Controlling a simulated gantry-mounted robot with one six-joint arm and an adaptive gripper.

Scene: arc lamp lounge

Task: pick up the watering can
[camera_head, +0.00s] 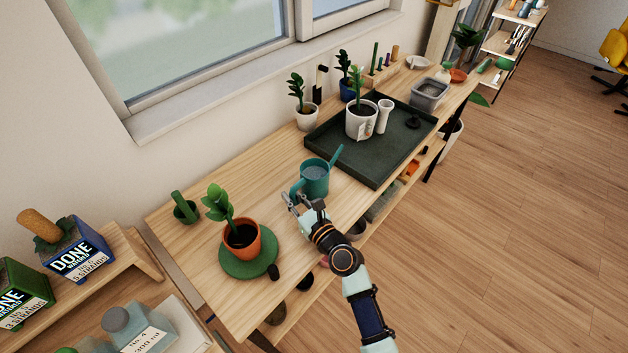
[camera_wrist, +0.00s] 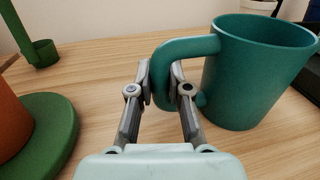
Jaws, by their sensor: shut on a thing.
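The teal watering can (camera_head: 315,180) stands upright at the middle of the wooden table, its spout pointing up and to the right. My gripper (camera_head: 300,203) is at its near left side. In the wrist view, my gripper (camera_wrist: 160,84) is shut on the handle of the watering can (camera_wrist: 255,75), with one finger on each side of the handle's outer bar. The can's base appears to rest on the tabletop. The spout is out of the wrist view.
A potted plant in an orange pot (camera_head: 242,242) stands on a round green mat (camera_head: 250,268) to the left. A dark green tray (camera_head: 385,165) holding a white planter (camera_head: 361,121) lies just right of the can. Bare table (camera_head: 345,205) shows between.

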